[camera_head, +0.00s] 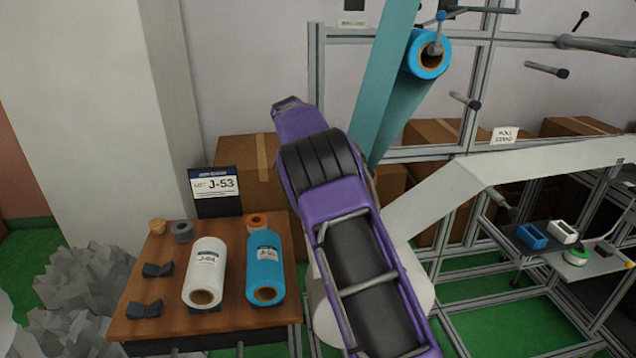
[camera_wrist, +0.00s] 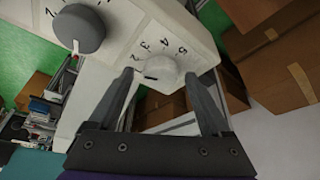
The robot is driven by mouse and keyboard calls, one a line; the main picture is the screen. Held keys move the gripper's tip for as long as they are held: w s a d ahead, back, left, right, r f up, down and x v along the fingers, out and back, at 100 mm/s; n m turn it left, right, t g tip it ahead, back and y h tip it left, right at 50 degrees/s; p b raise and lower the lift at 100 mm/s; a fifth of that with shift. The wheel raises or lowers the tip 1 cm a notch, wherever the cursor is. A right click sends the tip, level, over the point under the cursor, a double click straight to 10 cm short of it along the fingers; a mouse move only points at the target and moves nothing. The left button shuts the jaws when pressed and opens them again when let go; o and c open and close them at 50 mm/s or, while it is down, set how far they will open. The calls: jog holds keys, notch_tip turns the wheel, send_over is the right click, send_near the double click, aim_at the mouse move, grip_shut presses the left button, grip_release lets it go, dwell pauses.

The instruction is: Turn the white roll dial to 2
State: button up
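A white dial (camera_wrist: 160,70) shows in the wrist view on a pale panel (camera_wrist: 120,35), with the numbers 2, 3, 4 and 5 printed in an arc above it. A short dark mark shows on the dial's lower left part; I cannot tell surely which number it points at. My gripper (camera_wrist: 158,76) is open, one finger to each side of the dial. The dial appears between the fingertips; I cannot tell whether either finger touches it. The dial is not seen in the head view.
A larger grey dial (camera_wrist: 78,29) sits on the same panel to the left. Cardboard boxes (camera_wrist: 276,66) stand at the right. In the head view, a white roll (camera_head: 205,270) and a blue roll (camera_head: 265,262) lie on a wooden table (camera_head: 225,319) at the left.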

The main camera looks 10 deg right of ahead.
jog(key=shift+r, duration=0.15)
jog(key=v, duration=1.7)
jog(key=shift+a+r, duration=0.1)
